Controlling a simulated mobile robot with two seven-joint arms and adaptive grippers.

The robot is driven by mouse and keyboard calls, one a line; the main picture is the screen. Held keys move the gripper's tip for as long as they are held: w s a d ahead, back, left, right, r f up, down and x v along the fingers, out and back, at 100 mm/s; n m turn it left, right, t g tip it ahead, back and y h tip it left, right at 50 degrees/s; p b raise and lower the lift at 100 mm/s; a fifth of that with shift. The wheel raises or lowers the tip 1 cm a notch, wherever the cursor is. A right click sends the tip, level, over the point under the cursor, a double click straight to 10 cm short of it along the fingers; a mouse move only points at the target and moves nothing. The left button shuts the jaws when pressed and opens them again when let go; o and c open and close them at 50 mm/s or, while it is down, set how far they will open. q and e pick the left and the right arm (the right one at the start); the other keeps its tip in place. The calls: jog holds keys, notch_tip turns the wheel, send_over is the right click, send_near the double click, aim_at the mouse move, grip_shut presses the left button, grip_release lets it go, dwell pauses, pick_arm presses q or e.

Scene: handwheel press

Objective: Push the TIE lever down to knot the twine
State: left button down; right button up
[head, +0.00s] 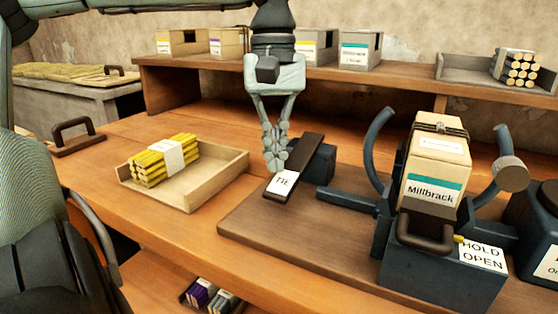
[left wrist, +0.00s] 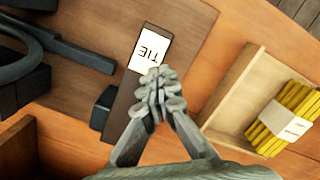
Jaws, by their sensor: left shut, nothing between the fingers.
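The TIE lever (head: 296,164) is a dark flat bar with a white TIE label at its near end. It rises from a dark block (head: 319,164) on the brown base board and slopes down toward its label. My left gripper (head: 276,168) is shut and empty, its fingertips at the lever close to the label. In the left wrist view the fingertips (left wrist: 158,80) overlap the lever (left wrist: 124,118) just beside the label; I cannot tell whether they touch. A box labelled Millbrack (head: 436,165) stands in the press with twine around its top. My right gripper is not in view.
A blue press frame (head: 440,270) with curved arms and a HOLD OPEN label stands right of the lever. A wooden tray (head: 222,176) with yellow sticks (head: 160,163) lies left. A shelf (head: 290,78) with several boxes runs behind. Bare bench lies between tray and base board.

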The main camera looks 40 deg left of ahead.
pick_arm(q)
notch_tip(320, 180, up, 12)
jog(key=shift+w+a, duration=0.35)
jog(key=shift+a, duration=0.1)
dwell(0.5)
